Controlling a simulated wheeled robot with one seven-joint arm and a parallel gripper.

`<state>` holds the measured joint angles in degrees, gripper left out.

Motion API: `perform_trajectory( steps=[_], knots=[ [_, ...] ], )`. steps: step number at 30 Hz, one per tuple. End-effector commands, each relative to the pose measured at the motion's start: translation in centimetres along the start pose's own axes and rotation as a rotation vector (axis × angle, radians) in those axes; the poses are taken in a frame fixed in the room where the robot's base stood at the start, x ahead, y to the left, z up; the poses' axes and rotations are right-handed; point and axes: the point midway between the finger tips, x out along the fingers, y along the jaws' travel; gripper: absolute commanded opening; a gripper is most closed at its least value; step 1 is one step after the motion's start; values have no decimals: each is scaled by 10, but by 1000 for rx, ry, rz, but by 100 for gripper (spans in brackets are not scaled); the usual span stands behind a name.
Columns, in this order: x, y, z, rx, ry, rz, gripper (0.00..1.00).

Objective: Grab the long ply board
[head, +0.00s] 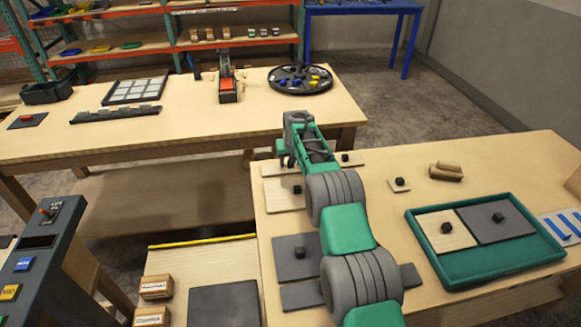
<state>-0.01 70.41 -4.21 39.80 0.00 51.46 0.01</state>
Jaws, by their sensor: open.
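A long, narrow ply board (354,160) with a black knob lies along the far edge of the right-hand workbench. My arm crosses over its middle, so only parts of it show. A wider ply board (285,197) with a black knob lies just in front of it, at the left. My gripper (287,161) points down at the far left end of the long board, close above it. It is open, and nothing shows between its fingers. I cannot tell whether the fingers touch the board.
A green tray (480,279) holds a ply square and a grey square. A grey square (294,262), a grey strip (300,295), a small ply square (399,185) and wooden blocks (446,171) lie on the workbench (500,165). Another bench (200,125) stands behind, across a gap.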

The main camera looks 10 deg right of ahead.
Motion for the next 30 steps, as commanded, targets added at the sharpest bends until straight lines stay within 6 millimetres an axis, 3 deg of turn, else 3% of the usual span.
perform_trajectory(
  steps=[3,20,30],
  knots=[
    [0,0,0,0,0,0,47],
    [0,0,0,0,-1,0,2],
    [-1,0,0,0,0,0,0]
  ],
)
